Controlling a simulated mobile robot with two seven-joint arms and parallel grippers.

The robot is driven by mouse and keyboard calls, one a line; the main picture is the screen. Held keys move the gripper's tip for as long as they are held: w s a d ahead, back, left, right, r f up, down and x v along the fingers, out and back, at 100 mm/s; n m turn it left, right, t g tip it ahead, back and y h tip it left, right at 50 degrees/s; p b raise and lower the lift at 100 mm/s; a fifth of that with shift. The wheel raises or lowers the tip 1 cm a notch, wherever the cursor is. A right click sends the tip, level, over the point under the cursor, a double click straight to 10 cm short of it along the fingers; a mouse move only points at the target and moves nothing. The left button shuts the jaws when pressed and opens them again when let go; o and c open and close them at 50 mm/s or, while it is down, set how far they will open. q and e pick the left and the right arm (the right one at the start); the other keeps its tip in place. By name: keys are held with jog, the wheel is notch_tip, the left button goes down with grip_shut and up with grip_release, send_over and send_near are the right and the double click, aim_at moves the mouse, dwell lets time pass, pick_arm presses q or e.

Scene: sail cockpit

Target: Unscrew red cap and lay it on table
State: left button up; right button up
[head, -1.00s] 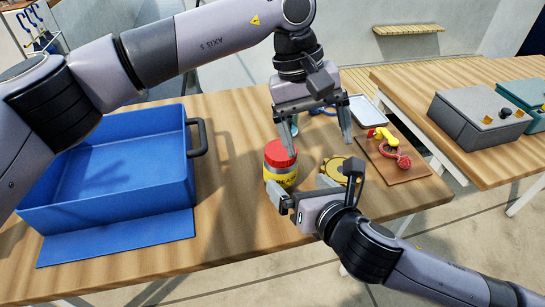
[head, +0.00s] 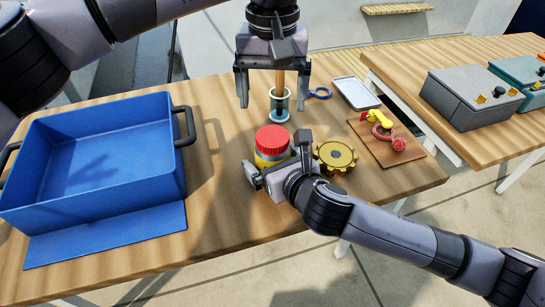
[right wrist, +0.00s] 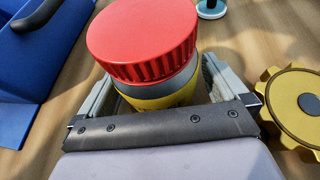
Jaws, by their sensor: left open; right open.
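A jar with a yellow label (head: 268,160) and a ribbed red cap (head: 272,138) stands upright on the wooden table (head: 225,225). The red cap (right wrist: 142,38) sits on the jar (right wrist: 165,98) in the right wrist view. My right gripper (head: 276,162) is open low at the jar, with one finger on each side of its body, below the cap. Whether the fingers touch it I cannot tell. My left gripper (head: 273,98) is open and empty, fingers pointing down, above and behind the jar.
A blue bin (head: 100,205) stands at the left. A brown board (head: 405,150) and a silver tray (head: 357,93) lie farther right.

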aim_at(273, 136)
jog(key=shift+w, duration=0.1)
grip_shut()
pick_arm(q)
jog(key=m, duration=0.4)
jog(key=shift+f, duration=0.2)
notch_tip(273, 136, down, 8)
jog(key=shift+r, duration=0.15)
dwell(0.4)
